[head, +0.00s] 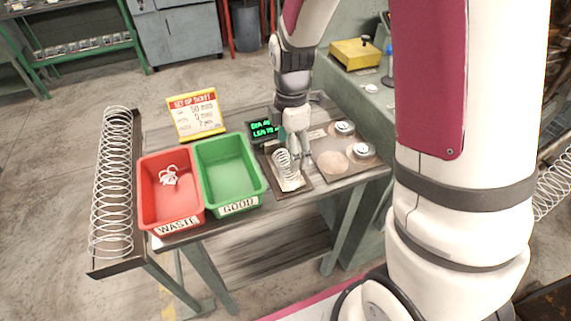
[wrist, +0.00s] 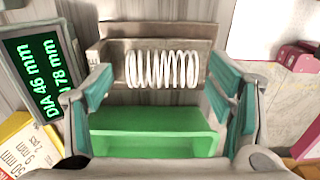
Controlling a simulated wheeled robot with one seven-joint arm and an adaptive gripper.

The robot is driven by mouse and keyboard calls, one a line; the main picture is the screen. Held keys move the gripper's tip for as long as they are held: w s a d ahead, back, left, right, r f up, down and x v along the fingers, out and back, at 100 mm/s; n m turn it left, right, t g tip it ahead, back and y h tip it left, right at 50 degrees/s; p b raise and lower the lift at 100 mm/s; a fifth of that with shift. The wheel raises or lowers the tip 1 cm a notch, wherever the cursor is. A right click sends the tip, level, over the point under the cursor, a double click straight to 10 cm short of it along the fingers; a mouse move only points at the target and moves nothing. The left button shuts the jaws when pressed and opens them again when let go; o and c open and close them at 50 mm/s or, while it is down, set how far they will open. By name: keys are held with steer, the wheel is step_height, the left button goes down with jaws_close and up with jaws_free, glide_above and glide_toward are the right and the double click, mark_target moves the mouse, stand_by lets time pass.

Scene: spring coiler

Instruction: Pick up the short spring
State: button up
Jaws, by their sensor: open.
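The short spring (head: 284,167) is a white wire coil on a brown wooden gauge tray (head: 300,186) on the bench. In the wrist view the short spring (wrist: 162,69) lies sideways across the wooden tray (wrist: 115,94), just beyond my fingertips. My gripper (head: 296,152) points down, directly at the spring, and partly hides it in the head view. In the wrist view my gripper (wrist: 160,95) is open, with teal-padded fingers wide apart and nothing between them. The spring looks apart from both fingers, though the exact height gap is unclear.
A green GOOD bin (head: 258,176) and a red WASTE bin (head: 148,199) with white scrap stand left of the tray. A display (head: 262,130) and yellow-framed ticket (head: 196,114) stand behind. Metal cans (head: 345,128) sit right. A long spring (head: 112,185) lies far left.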

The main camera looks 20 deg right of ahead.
step_height(320, 180, down, 4)
steer(key=shift+s+f, duration=0.1)
steer(key=shift+f, duration=0.15)
steer(key=c, duration=1)
steer(key=shift+r, duration=0.15)
steer(key=shift+c, duration=0.2)
steer(key=shift+r, duration=0.6)
step_height(320, 180, up, 2)
steer(key=shift+r, duration=0.15)
steer(key=s+a+r+p, duration=0.1)
steer(key=s+p, duration=0.5)
steer(key=s, duration=1)
steer(key=shift+a+r, duration=0.2)
steer(key=shift+a, duration=0.1)
